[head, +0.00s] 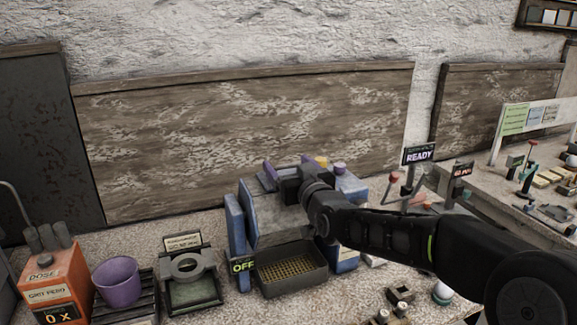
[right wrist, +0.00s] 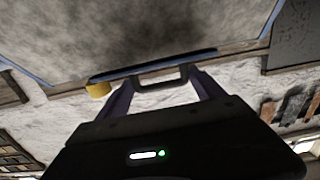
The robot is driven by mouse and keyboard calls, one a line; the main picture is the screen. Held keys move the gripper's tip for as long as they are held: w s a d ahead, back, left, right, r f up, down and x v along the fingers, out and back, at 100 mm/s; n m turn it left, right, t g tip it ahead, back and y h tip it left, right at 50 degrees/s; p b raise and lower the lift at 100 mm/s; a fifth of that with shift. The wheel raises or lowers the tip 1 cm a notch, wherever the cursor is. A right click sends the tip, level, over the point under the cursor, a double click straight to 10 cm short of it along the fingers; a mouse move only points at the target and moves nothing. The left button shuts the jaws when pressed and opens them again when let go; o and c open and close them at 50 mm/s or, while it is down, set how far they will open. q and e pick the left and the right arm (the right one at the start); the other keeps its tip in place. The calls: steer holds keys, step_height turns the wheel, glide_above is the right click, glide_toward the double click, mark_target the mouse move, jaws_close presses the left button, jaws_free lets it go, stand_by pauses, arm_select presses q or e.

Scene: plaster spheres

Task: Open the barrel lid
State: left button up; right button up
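The barrel (head: 270,222) is a blue-grey body between blue side panels in the middle of the bench in the head view. In the right wrist view its grey surface (right wrist: 130,35) fills the top, with a dark bracket-like handle (right wrist: 163,78) at its edge. My right gripper (head: 302,168) is over the barrel's top and hides part of it. Its purple fingers are wide apart, one on each side of the handle in the right wrist view (right wrist: 165,85); I cannot tell whether they touch it. My left gripper is not in view.
A dark tray (head: 290,272) stands in front of the barrel beside an OFF sign (head: 242,266). An orange box (head: 55,285), a purple cup (head: 117,282) and a ring stand (head: 188,272) are to the left. A READY sign (head: 419,155) stands to the right.

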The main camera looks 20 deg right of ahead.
jaws_close()
stand_by(0.7)
